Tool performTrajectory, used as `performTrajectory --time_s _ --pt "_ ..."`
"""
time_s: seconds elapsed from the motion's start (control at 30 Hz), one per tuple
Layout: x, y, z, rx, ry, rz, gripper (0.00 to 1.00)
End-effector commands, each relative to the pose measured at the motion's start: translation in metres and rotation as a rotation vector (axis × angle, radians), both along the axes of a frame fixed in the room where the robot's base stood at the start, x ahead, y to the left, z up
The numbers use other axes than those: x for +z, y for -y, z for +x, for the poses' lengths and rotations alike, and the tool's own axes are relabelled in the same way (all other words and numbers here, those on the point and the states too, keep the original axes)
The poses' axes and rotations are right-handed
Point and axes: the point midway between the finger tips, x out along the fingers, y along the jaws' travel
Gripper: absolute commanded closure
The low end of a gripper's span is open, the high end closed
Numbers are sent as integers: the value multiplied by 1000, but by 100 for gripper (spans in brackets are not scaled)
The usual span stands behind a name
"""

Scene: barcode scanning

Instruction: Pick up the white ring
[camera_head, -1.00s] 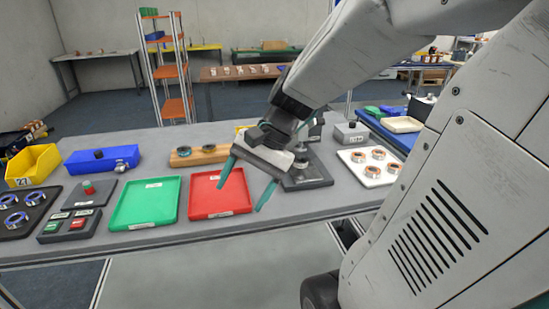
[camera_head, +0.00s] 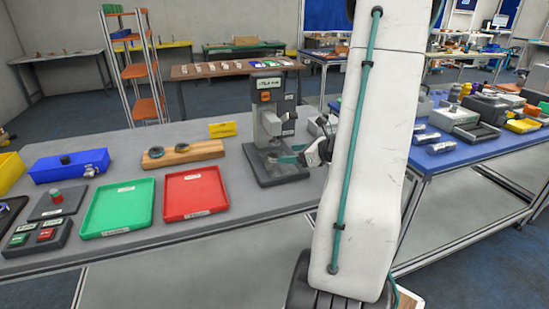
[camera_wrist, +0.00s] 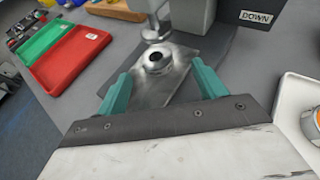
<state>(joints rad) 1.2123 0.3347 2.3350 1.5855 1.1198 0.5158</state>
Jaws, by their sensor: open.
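Beyond the fingertips is a round metallic fixture (camera_wrist: 152,68) with a dark centre hole, on the press's base plate. At the right edge of the wrist view, a cut-off ring with an orange inside and pale rim (camera_wrist: 309,122) lies on a white tray (camera_wrist: 287,102). I cannot tell whether it is the white ring. My arm hides the tray area in the head view.
A red tray (camera_head: 195,193) and a green tray (camera_head: 118,208) lie left of the press. A wooden block (camera_head: 182,153) and a blue bin (camera_head: 70,167) stand behind them. A blue table (camera_head: 440,160) with several parts stands right.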

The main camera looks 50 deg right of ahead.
Motion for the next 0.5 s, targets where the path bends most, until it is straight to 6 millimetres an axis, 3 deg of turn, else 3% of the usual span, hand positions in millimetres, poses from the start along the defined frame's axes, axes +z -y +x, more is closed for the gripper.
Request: performTrajectory --time_s 0.3,0.5 --pt "-14 -11 41 5 0 1 30" --pt "-16 -11 46 3 -1 -1 30"
